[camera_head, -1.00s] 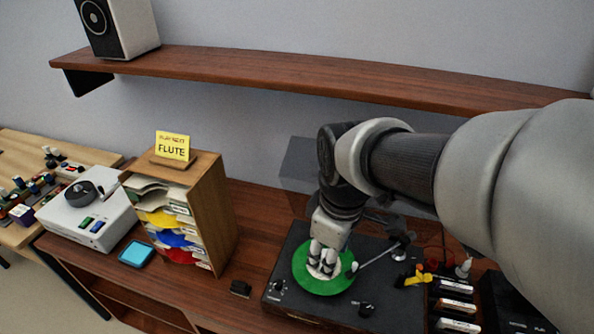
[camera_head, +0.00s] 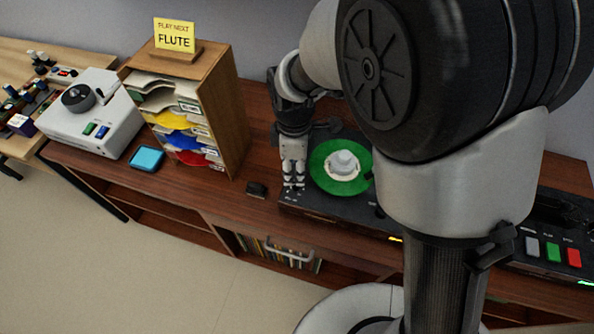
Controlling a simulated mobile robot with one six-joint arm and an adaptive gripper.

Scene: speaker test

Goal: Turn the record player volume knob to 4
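The black record player (camera_head: 312,203) stands on the wooden cabinet, partly hidden by my arm. A green record (camera_head: 325,178) with a pale centre lies on it, and a white round piece (camera_head: 343,162) sits at that centre. My gripper (camera_head: 293,186) points down at the player's front left corner, left of the record. Its fingers are close together, and I cannot tell if they hold anything. No knob shows clearly; the corner under the fingertips is covered by the gripper. My arm hides the player's right part.
A small black object (camera_head: 257,189) lies on the cabinet just left of the player. A wooden sleeve rack (camera_head: 232,120) with a yellow FLUTE card (camera_head: 174,36) stands further left. Beyond it are a blue pad (camera_head: 147,158) and a white device (camera_head: 92,135). Coloured buttons (camera_head: 553,252) show at right.

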